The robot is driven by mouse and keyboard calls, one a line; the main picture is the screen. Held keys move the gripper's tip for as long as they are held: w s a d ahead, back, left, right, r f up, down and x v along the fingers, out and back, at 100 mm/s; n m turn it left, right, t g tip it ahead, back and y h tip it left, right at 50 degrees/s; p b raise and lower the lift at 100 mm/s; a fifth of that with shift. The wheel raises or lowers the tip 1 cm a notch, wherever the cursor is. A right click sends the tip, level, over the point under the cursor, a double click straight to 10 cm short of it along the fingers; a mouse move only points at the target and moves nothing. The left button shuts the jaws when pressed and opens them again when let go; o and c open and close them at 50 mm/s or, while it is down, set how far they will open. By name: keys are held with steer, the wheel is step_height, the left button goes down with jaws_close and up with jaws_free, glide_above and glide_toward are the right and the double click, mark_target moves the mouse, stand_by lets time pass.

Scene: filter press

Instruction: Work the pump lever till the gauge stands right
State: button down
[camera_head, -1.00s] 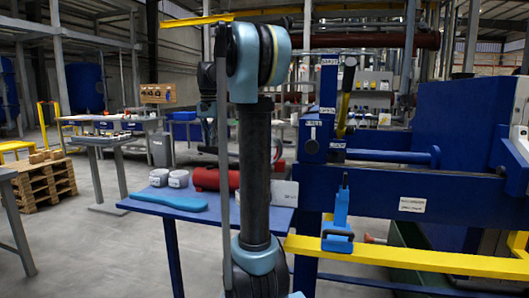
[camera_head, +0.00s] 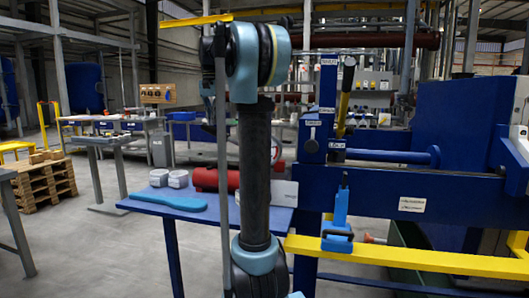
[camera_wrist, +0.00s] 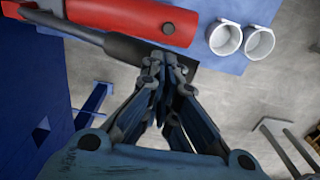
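The red cylinder of the pump (camera_head: 207,179) lies on a blue side table, partly behind my arm; it also shows at the top of the wrist view (camera_wrist: 130,16). Beside it in the wrist view runs a grey bar with a black grip (camera_wrist: 120,46), seemingly the pump lever. My gripper (camera_wrist: 163,72) has its fingers drawn together at the tips. The tips overlap the black grip in that view; whether they touch it is unclear. In the head view my arm hides the gripper and the lever. I cannot make out a gauge face.
Two white cups (camera_head: 168,178) and a blue flat tool (camera_head: 167,199) are on the blue table (camera_head: 145,207). To the right stand the blue press frame (camera_head: 385,190), a yellow rail (camera_head: 400,257) and a black-topped yellow lever (camera_head: 345,95). Open floor lies left of the table.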

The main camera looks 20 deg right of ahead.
steer(key=shift+f, duration=0.1)
stand_by(1.9)
step_height(320, 180, down, 10)
steer(key=a, duration=0.1)
steer(key=r, duration=0.6)
steer(key=d+r, duration=0.1)
steer(key=r, duration=0.3)
steer(key=shift+r, duration=0.1)
stand_by(0.4)
stand_by(1.9)
stand_by(2.0)
